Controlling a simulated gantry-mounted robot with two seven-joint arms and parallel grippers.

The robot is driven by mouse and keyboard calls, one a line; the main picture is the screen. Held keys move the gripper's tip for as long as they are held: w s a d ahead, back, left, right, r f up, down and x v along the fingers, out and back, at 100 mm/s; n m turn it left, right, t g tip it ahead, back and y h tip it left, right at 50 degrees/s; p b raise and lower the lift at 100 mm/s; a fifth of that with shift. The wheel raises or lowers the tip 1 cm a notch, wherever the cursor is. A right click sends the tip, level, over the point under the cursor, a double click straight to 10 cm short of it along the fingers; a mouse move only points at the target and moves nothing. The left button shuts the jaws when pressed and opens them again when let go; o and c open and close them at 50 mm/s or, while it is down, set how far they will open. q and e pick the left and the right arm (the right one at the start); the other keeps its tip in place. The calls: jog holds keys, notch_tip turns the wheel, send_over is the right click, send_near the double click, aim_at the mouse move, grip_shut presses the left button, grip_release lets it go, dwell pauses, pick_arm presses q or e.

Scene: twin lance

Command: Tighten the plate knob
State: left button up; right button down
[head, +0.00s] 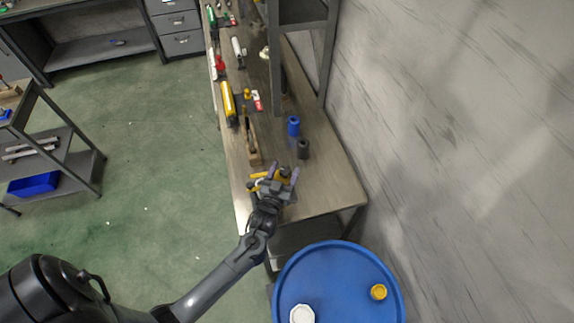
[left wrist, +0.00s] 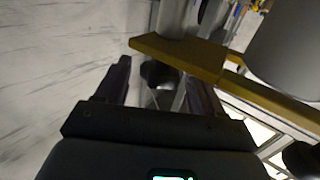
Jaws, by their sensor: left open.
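My left gripper (head: 283,172) is over the near end of the workbench, beside a yellow device (head: 260,175) that it partly covers. In the left wrist view the gripper (left wrist: 160,86) is open, with one dark finger on each side. A dark rounded knob (left wrist: 158,74) shows in the gap between the fingers, under the edge of a yellow plate (left wrist: 180,56). I cannot tell whether the fingers reach around the knob; no contact shows. The knob is hidden in the head view. My right gripper is not in view.
The workbench (head: 318,190) carries a blue cylinder (head: 293,125), a dark cylinder (head: 303,149) and several tools farther back. A blue drum (head: 340,283) stands at the near end. A grey wall (head: 470,130) runs along the right. Green floor lies open at left.

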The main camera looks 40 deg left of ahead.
pick_arm(q)
jog(key=shift+x, duration=1.25)
jog(key=c, duration=1)
jog(key=shift+o, duration=0.2)
jog(key=m+h+p, duration=0.1)
jog(key=m+h, duration=0.1)
jog(key=h, duration=0.1)
jog(key=shift+r+t, duration=0.1)
jog(key=shift+t, duration=0.3)
jog(key=shift+w+d+m+h, duration=0.1)
jog(key=shift+d+m+h, duration=0.1)
jog(key=shift+m+h, duration=0.65)
jog(key=shift+d+m+h, duration=0.2)
jog(key=shift+m+h, duration=0.25)
jog(key=shift+h, duration=0.7)
jog(key=o, duration=1)
jog(key=shift+c, duration=0.2)
